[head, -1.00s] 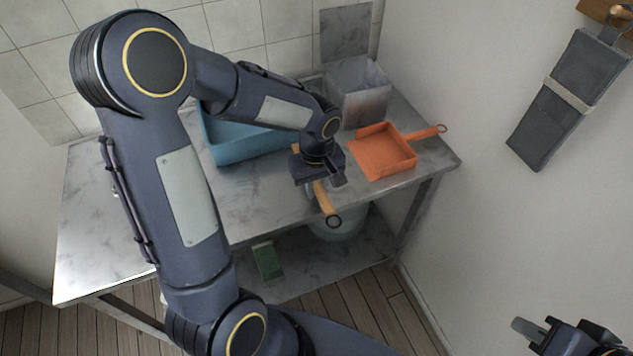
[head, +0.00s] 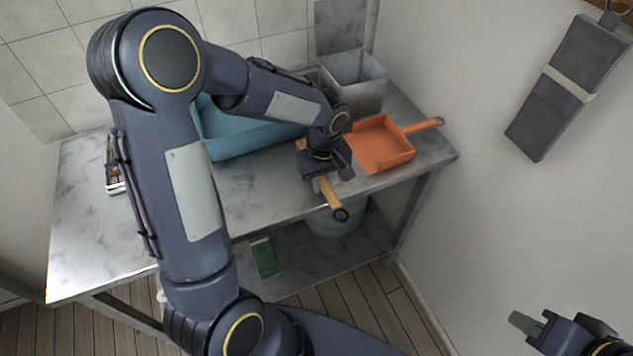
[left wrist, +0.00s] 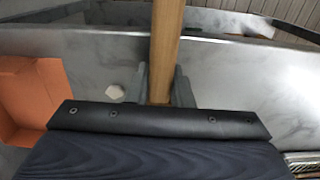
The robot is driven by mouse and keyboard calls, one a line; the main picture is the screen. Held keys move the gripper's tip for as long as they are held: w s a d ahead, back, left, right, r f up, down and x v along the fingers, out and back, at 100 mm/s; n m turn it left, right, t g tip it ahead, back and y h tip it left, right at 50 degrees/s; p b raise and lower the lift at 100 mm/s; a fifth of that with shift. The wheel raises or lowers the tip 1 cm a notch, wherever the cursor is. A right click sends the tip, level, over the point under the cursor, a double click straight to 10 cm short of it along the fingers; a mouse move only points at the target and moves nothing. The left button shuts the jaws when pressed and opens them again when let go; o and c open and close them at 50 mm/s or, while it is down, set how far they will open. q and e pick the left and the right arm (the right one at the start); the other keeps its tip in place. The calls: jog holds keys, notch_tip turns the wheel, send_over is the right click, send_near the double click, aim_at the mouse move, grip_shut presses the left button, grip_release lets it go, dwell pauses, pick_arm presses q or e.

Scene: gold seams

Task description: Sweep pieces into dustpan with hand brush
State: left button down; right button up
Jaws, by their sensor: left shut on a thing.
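The orange dustpan (head: 391,151) lies on the metal table at its right end, handle pointing right; part of it shows at the left of the left wrist view (left wrist: 28,95). My left gripper (head: 328,178) is above the table's front edge, just left of the dustpan. It is shut on the hand brush's wooden handle (head: 331,193), which also runs between the fingers in the left wrist view (left wrist: 167,45). The brush's bristles are hidden. A small white piece (left wrist: 115,92) lies on the table between the handle and the dustpan. My right gripper (head: 530,322) is at lower right, away from the table.
A blue bin (head: 230,140) stands at the table's back, with a grey open container (head: 353,82) behind the dustpan. A bucket (head: 335,222) and a green box (head: 265,258) are on the lower shelf. A dark case (head: 570,85) hangs on the right wall.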

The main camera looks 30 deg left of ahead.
pick_arm(q)
jog(key=shift+w+d, duration=1.75)
jog(key=shift+w, duration=0.15)
jog(key=shift+w+d, duration=1.75)
jog(key=shift+w, duration=0.25)
jog(key=shift+p, duration=0.3)
jog(key=shift+w+d+r+p, duration=0.2)
jog(key=shift+w+d+p, duration=0.2)
jog(key=shift+w+d, duration=0.6)
jog(key=shift+w, duration=0.1)
jog(key=shift+w+d, duration=0.15)
jog(key=shift+w, duration=0.1)
jog(key=shift+r, duration=0.15)
